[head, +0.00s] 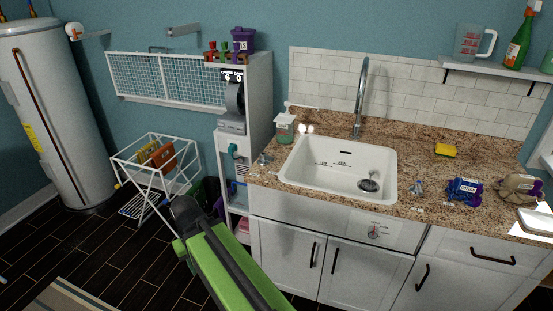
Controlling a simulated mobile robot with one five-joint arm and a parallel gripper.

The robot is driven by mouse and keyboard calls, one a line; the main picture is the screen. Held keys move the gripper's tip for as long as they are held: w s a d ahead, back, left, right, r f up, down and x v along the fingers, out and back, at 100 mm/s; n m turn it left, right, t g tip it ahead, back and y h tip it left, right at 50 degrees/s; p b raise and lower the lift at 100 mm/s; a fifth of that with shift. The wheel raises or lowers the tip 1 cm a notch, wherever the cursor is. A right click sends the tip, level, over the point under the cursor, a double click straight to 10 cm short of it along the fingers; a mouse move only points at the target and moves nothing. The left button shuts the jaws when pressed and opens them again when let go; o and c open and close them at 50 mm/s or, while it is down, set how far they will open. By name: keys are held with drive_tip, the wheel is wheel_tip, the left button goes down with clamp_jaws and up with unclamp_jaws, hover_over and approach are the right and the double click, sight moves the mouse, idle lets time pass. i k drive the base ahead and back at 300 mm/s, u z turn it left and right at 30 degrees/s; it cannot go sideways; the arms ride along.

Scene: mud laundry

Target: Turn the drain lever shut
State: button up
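A small round plate with a reddish lever or pointer (375,232) is on the white front panel below the sink, right of its middle. It looks like the drain lever; its exact setting is too small to read. The white sink (310,160) is set in a speckled brown counter, with a dark round drain (368,185) at its right side. My green and black arm reaches up from the bottom edge, left of the sink cabinet and well apart from the lever. No gripper fingers show.
Cabinet doors with dark handles (333,257) are below the sink. A tall faucet (361,97) stands behind it. A yellow sponge (446,150) and a blue packet (464,190) lie on the counter. A white rack (158,170) stands at left; dark floor there is partly clear.

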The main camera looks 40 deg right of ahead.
sight(264, 157)
drive_tip(key=z, duration=0.05)
drive_tip(key=i, duration=0.9)
drive_tip(key=u, duration=0.1)
